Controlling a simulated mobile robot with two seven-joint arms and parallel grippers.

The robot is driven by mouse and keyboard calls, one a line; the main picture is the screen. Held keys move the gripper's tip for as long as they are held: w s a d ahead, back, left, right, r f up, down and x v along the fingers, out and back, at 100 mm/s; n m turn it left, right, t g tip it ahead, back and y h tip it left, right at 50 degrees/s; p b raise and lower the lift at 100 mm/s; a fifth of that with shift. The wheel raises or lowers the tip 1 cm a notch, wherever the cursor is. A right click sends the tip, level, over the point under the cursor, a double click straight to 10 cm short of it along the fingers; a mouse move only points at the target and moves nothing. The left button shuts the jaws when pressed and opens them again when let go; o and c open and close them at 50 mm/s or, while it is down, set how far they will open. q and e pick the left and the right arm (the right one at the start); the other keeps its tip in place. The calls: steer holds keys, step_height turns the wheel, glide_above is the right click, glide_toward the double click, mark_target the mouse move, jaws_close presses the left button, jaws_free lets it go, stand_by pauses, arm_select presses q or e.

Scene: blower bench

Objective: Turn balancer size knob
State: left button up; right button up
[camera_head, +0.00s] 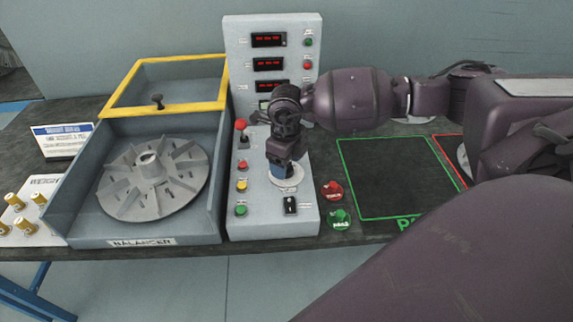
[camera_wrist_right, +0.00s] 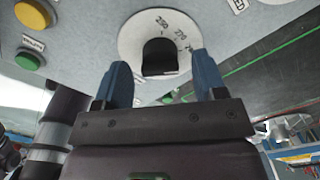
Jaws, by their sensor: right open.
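The size knob (camera_wrist_right: 160,57) is a black knob on a round white dial (camera_wrist_right: 137,33) with printed numbers, seen at the top middle of the right wrist view. In the head view the dial's pale rim (camera_head: 288,184) shows on the balancer's control panel, and the knob is hidden behind my gripper. My right gripper (camera_wrist_right: 163,76) is open, with one blue fingertip on each side of the knob and visible gaps between. In the head view my right gripper (camera_head: 283,172) points down at the dial. My left gripper is not in view.
The control panel (camera_head: 262,215) carries red, yellow and green buttons, a red-tipped lever (camera_head: 240,127) and a black switch (camera_head: 290,205). The balancer (camera_head: 85,215) with a bladed rotor (camera_head: 150,180) stands left. A green-outlined mat area (camera_head: 385,180) lies clear to the right.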

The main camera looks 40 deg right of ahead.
step_height(320, 180, up, 8)
steer(key=shift+r, duration=0.25)
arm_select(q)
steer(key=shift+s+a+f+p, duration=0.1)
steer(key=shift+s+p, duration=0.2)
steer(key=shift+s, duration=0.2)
arm_select(e)
steer(key=shift+r, duration=0.5)
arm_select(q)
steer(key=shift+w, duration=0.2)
